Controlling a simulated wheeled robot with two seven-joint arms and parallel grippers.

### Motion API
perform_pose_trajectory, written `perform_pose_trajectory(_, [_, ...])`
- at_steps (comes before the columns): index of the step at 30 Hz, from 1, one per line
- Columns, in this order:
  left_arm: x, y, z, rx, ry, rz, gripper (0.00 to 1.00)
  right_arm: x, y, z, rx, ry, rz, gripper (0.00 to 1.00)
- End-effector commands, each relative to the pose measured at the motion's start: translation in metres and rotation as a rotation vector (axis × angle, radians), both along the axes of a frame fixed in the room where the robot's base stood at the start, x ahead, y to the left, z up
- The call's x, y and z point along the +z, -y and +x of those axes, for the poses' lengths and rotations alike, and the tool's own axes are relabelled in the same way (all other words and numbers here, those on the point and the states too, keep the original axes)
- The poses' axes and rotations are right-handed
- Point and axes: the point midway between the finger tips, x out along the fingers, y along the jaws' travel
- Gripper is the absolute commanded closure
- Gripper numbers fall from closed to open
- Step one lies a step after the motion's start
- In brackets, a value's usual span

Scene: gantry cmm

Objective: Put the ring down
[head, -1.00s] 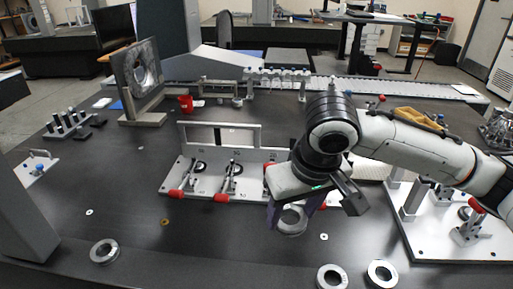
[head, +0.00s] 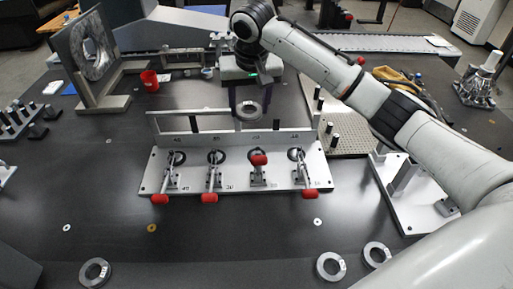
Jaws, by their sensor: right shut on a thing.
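The ring (head: 248,111), a grey metal ring, is held in my right gripper (head: 248,98). The gripper points down and its fingers are closed on either side of the ring. The ring shows near the top bar of the upright frame on the clamp fixture (head: 147,180). I cannot tell its exact height or whether it touches anything. My left gripper is not in view.
The fixture has several toggle clamps with red handles (head: 209,198). Loose rings lie at the front left (head: 84,275) and front right (head: 320,268). A perforated plate (head: 345,147) lies right of the fixture. Front table is mostly clear.

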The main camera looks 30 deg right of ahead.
Motion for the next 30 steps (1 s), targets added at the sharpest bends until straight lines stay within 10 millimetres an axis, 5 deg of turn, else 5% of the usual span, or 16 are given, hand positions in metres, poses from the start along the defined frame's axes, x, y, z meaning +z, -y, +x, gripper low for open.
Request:
perform_pose_trajectory(2, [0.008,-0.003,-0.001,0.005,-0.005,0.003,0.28,-0.009,0.016,0.012,-0.056,-0.011,0.003,0.82])
perform_pose_trajectory(6, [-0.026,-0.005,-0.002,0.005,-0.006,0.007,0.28,-0.064,0.030,0.020,-0.094,-0.008,-0.004,0.82])
perform_pose_trajectory(11, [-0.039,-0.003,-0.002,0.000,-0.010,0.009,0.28,-0.082,0.032,0.021,-0.101,-0.005,-0.004,0.82])
perform_pose_trajectory(30, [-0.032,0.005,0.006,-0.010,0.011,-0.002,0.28,-0.167,0.033,0.020,-0.104,-0.009,-0.005,0.82])
